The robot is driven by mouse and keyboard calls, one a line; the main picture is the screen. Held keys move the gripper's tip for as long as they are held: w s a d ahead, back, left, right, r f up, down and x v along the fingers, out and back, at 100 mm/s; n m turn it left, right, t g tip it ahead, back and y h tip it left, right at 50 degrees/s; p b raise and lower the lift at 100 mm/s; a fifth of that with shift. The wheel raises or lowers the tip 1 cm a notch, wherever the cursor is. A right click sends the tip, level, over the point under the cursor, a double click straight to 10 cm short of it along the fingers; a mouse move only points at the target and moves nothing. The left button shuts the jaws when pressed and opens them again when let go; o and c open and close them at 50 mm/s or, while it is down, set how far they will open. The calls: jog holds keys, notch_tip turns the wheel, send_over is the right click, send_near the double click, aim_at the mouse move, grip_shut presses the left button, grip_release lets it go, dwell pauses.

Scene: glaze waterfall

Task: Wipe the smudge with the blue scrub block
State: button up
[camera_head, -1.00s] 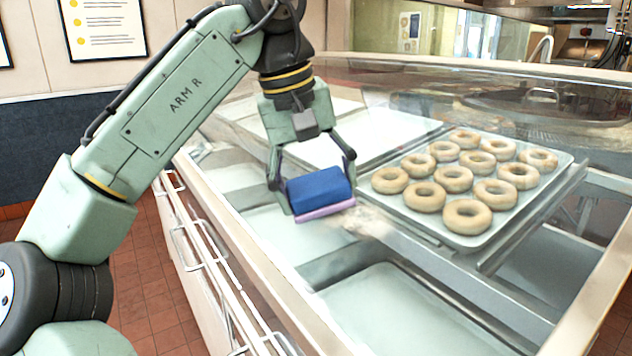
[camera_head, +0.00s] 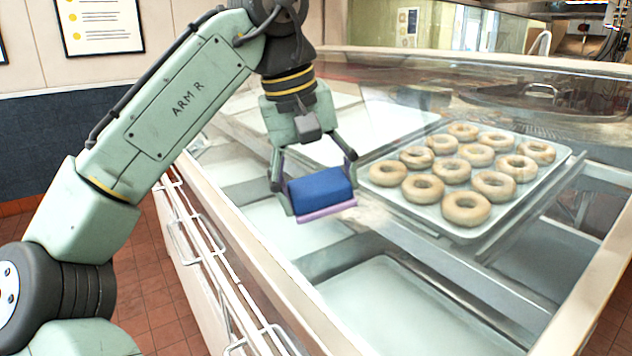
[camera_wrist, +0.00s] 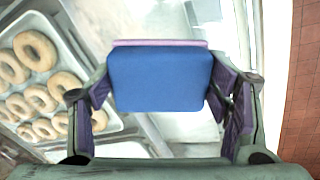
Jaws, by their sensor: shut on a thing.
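The blue scrub block (camera_head: 320,187) has a blue body with a thin pink-purple layer along its lower face. My gripper (camera_head: 314,183) is shut on it, one finger at each side. The block is over the glass top of the display case, a little left of the donut tray. I cannot tell whether its lower face touches the glass. In the wrist view the block (camera_wrist: 160,79) sits between the purple finger pads. A pale brownish smudge (camera_head: 372,217) shows on the glass just right of the block, partly hidden by it.
A metal tray (camera_head: 480,236) of several donuts lies under the glass at the right. Empty pale trays (camera_head: 400,308) show in the case's front and back. The case's front edge (camera_head: 262,262) has metal handles below it. A tiled floor (camera_head: 150,285) lies at the left.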

aim_at(386, 230)
jog(key=shift+s+d+r, duration=0.1)
jog(key=shift+s+d, duration=0.35)
jog(key=shift+s, duration=0.3)
jog(key=shift+s+d, duration=0.45)
jog(key=shift+s, duration=0.25)
jog(key=shift+s+d, duration=0.7)
jog(key=shift+s, duration=0.3)
jog(key=shift+s+d, duration=0.7)
jog(key=shift+s, duration=0.3)
jog(key=shift+s+d, duration=0.7)
jog(key=shift+s, duration=0.3)
